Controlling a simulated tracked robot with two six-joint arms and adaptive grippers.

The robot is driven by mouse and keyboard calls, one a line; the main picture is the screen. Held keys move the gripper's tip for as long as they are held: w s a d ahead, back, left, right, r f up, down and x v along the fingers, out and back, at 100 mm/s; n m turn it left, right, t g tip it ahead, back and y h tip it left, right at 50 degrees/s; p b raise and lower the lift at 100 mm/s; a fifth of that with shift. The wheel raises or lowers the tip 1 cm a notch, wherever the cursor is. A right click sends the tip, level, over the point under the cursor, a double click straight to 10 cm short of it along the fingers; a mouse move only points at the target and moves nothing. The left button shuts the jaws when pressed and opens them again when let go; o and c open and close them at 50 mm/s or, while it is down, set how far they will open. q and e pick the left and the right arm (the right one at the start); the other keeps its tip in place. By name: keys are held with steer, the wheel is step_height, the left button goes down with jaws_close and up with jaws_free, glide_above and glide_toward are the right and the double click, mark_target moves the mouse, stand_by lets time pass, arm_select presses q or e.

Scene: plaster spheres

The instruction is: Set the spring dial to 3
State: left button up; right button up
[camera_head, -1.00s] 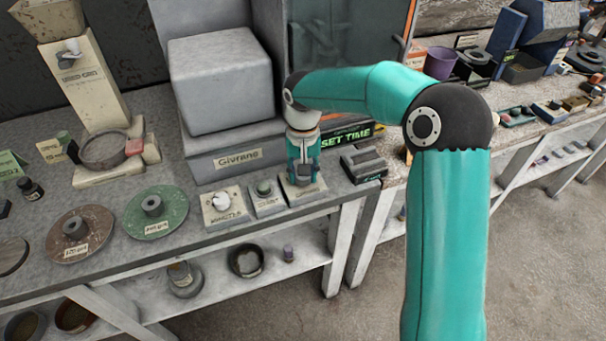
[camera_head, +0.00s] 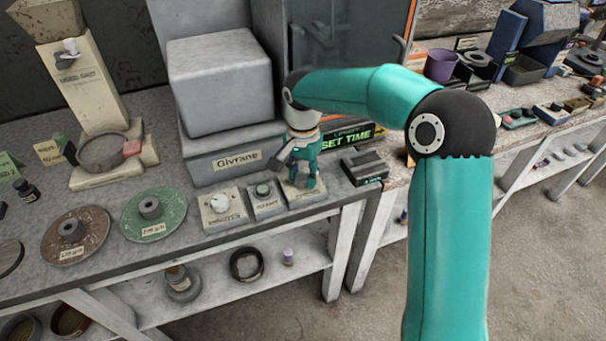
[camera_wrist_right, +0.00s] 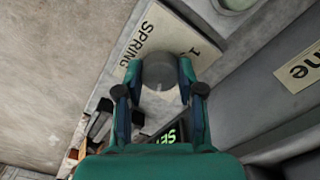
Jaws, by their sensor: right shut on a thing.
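The spring dial (camera_wrist_right: 160,68) is a round grey knob on a pale plate (camera_wrist_right: 145,36) marked SPRING in the right wrist view. A numeral 1 shows near the knob; the rest of the scale is hidden, so I cannot tell its setting. My right gripper (camera_wrist_right: 158,76) is shut on the knob, one finger on each side. In the head view the right gripper (camera_head: 302,184) points down at the rightmost of three small plates at the bench's front edge, and its fingers mostly cover the knob. My left gripper is not in view.
A plate with a white knob (camera_head: 220,203) and one with a dark green button (camera_head: 263,190) sit left of the dial. The grey machine marked Givrane (camera_head: 237,160) stands behind. A SET TIME display (camera_head: 347,138) and a dark block (camera_head: 365,167) are to the right.

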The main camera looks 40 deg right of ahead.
mark_target(303, 176)
steer(key=shift+w+r, duration=0.1)
steer(key=o, duration=1.1)
steer(key=shift+o, duration=0.2)
step_height(303, 176, up, 12)
stand_by(0.4)
